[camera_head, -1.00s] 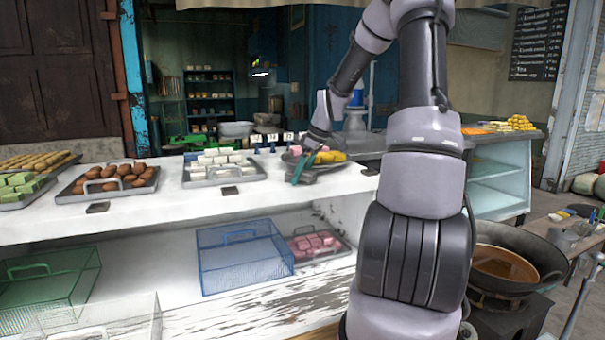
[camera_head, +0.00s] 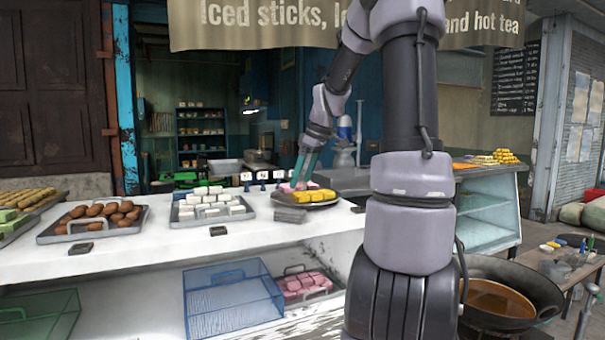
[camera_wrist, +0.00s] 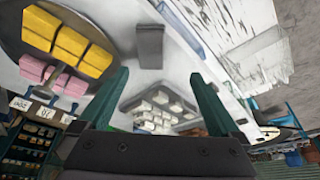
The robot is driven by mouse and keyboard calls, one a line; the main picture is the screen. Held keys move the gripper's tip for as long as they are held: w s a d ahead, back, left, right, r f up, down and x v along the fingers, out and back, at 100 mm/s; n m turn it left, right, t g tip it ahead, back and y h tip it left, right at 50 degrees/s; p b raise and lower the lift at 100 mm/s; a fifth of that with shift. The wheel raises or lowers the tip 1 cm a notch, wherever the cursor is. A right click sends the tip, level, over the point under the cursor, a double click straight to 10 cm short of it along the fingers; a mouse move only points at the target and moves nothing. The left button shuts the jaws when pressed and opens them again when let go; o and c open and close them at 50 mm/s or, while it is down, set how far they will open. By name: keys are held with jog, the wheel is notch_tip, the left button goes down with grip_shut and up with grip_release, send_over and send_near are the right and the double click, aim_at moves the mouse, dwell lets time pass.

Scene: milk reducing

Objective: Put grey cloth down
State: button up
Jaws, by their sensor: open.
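The grey cloth (camera_head: 290,214) lies as a small folded block on the white counter, at the front left edge of the round plate. It also shows in the wrist view as a dark grey rectangle (camera_wrist: 150,46). My gripper (camera_head: 304,172) is above and behind the cloth in the head view, apart from it. In the wrist view my gripper (camera_wrist: 163,78) has its two green fingers spread wide with nothing between them.
The round plate (camera_head: 327,203) holds yellow and pink blocks. A tray of white blocks (camera_head: 208,207) and a tray of brown sweets (camera_head: 100,216) stand to the left. A blue mesh cover (camera_head: 232,298) and pink sweets (camera_head: 303,283) are on the shelf below. A pan (camera_head: 510,296) is at right.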

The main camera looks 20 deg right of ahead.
jog(key=s+a+r+m+t, duration=0.1)
jog(key=s+a+r+m, duration=0.1)
jog(key=s, duration=0.6)
jog(key=s+a+r+m+t, duration=0.1)
jog(key=s+a+r+m, duration=0.1)
jog(key=s+a+m, duration=0.3)
jog(key=s+a+r+m+t, duration=0.2)
jog(key=s+a+m, duration=0.2)
jog(key=s, duration=0.6)
jog(key=shift+s+a+r+m+h, duration=0.2)
jog(key=shift+s+r+m+h, duration=0.15)
jog(key=shift+m, duration=0.25)
